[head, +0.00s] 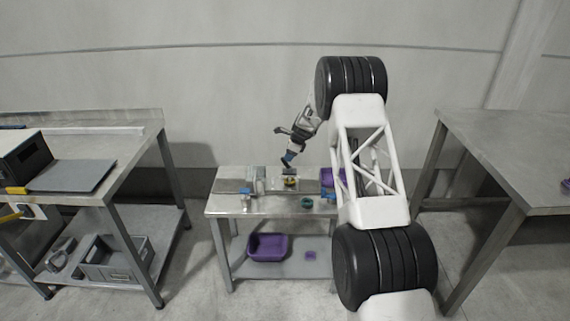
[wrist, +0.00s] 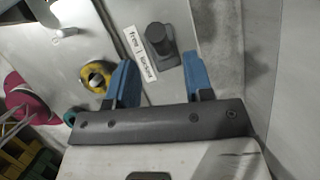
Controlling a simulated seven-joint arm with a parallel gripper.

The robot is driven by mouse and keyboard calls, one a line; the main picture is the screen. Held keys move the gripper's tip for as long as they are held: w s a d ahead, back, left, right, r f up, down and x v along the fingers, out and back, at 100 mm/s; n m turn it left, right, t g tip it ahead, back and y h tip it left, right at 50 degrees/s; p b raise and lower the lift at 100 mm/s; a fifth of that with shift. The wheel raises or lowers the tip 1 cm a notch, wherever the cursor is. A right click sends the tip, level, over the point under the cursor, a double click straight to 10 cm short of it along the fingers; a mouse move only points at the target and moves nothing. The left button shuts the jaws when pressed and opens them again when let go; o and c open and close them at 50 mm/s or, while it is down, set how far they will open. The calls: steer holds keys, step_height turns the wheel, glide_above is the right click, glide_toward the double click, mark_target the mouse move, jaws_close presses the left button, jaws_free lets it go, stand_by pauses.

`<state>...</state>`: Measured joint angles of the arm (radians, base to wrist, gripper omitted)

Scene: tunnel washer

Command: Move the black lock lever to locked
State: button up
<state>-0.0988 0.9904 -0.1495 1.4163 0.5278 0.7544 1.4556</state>
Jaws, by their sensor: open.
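The black lock lever (wrist: 157,42) stands on a pale plate in the wrist view, with a thick round knob and a dark base. A white label (wrist: 140,52) beside it reads "free | locked". The knob shows nearer the "free" end and the base nearer the "locked" end; I cannot tell the setting for sure. My gripper (wrist: 159,68) is open and empty, its blue fingers apart, with the lever showing beyond and between them, not visibly touched. In the head view my gripper (head: 287,161) is low over the small table; the lever is too small to make out.
A yellow ring (wrist: 97,76) with a dark middle sits left of my fingers. The small metal table (head: 225,207) carries a teal ring (head: 307,203) and a purple container (head: 328,178). A purple bin (head: 268,247) is on its lower shelf. Larger benches stand either side.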

mark_target(285, 162)
steer(key=shift+x, duration=2.95)
steer(key=shift+f, duration=0.1)
jaws_close()
